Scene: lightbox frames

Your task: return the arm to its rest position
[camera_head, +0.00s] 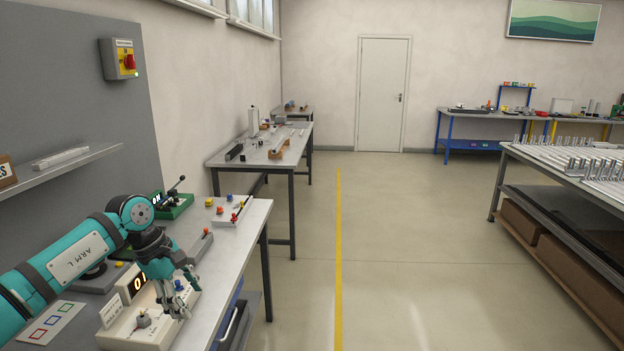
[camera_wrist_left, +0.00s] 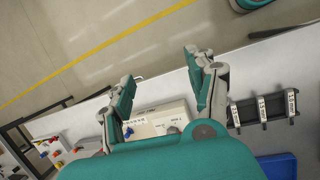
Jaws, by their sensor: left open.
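My left arm (camera_head: 72,265), teal and marked ARM L, reaches in from the left over the near workbench (camera_head: 252,222). My left gripper (camera_head: 184,298) is open above the right part of a cream control box (camera_head: 120,335) with a digital display and a grey knob (camera_head: 143,319). I cannot tell whether the fingers touch the box. In the left wrist view the two fingers of the gripper (camera_wrist_left: 162,85) stand wide apart with nothing held between them. The cream box (camera_wrist_left: 160,118) shows behind them. My right gripper is not in view.
A green device (camera_head: 175,207), a white panel with coloured buttons (camera_head: 232,213) and a card with coloured squares (camera_head: 50,324) lie on the bench. A shelf (camera_head: 60,165) is on the left wall panel. A black rack (camera_wrist_left: 264,109) shows in the wrist view. The floor aisle is clear.

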